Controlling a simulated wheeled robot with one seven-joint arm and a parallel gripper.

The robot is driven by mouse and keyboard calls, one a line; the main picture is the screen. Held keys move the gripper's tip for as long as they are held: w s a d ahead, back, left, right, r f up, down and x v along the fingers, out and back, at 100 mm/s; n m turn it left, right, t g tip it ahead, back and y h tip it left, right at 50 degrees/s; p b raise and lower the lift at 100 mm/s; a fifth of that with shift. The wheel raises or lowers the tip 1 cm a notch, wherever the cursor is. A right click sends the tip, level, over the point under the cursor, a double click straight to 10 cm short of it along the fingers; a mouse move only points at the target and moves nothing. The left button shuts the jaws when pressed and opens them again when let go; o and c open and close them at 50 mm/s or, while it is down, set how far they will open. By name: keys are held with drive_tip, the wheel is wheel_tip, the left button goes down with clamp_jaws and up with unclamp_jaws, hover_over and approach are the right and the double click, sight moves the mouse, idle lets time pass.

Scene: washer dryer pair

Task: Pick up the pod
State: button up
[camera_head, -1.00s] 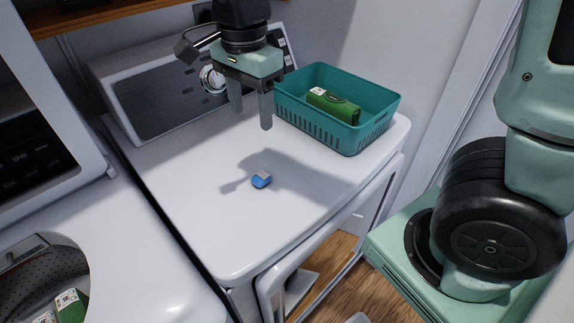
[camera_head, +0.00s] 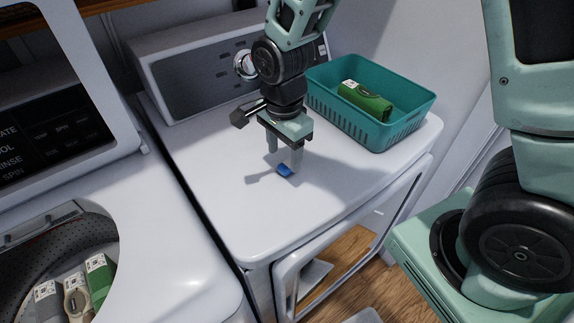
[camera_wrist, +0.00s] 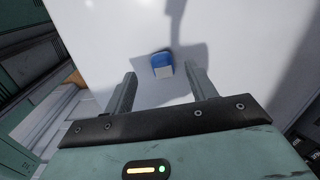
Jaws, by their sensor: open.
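The pod (camera_head: 284,170) is a small blue and pale block lying on the white top of the dryer (camera_head: 235,205). My gripper (camera_head: 284,163) is low above the dryer top, pointing down, with the pod by its fingertips. The fingers are apart and empty, and neither clearly touches the pod. In the head view a finger overlaps part of the pod.
A teal basket (camera_head: 385,137) holding a green packet (camera_head: 366,101) stands behind and right of my gripper. The raised control panel (camera_head: 200,72) is at the back. An open washer (camera_head: 150,255) with several packages inside stands at left. The dryer's front top is clear.

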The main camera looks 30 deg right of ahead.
sight(283, 174)
wheel_tip(283, 174, down, 4)
drive_tip(key=shift+a+p, duration=0.15)
drive_tip(key=shift+p, duration=0.15)
drive_tip(key=c, duration=1.1)
drive_tip(key=shift+o, duration=0.2)
drive_tip(key=shift+r, duration=0.1)
